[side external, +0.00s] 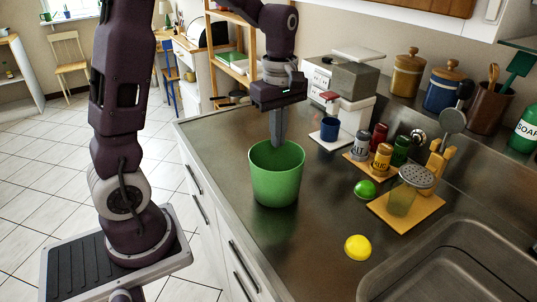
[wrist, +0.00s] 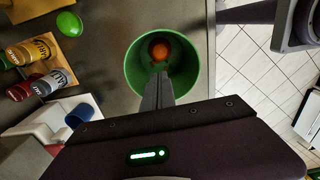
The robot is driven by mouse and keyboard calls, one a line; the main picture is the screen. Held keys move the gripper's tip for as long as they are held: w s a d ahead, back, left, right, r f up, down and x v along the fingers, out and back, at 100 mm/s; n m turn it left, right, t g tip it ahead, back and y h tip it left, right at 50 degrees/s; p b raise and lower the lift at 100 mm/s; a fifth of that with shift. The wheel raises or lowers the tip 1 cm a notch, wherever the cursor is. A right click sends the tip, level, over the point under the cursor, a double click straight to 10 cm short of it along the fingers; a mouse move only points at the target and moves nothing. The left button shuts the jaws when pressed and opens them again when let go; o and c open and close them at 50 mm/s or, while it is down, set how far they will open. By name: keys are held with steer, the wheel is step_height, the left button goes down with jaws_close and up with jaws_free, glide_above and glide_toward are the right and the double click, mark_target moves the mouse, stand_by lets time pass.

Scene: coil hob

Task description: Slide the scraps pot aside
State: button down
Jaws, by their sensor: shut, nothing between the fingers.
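The scraps pot, a green open-topped bucket (side external: 276,178), stands upright on the dark counter near its front edge. In the wrist view the pot (wrist: 191,88) is seen from above, with a round orange thing (wrist: 159,52) inside it. My gripper (side external: 276,143) points down at the pot's far rim, its fingers together and empty. In the wrist view the fingertips (wrist: 158,78) appear over or at the rim; I cannot tell whether they touch it or reach inside.
A shaker on a wooden board (side external: 420,215), spice jars (side external: 381,158) and a blue cup (side external: 329,130) stand further right and back. The sink (side external: 460,270) is at front right. Counter left of the pot is narrow.

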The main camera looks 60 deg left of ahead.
mark_target(268, 154)
step_height(268, 154, down, 8)
steer(key=shift+s+r, duration=0.1)
steer(key=shift+r, duration=0.05)
steer(key=shift+a, duration=2)
steer(key=a, duration=1.9)
steer(key=shift+s+a, duration=0.2)
steer(key=shift+a, duration=0.2)
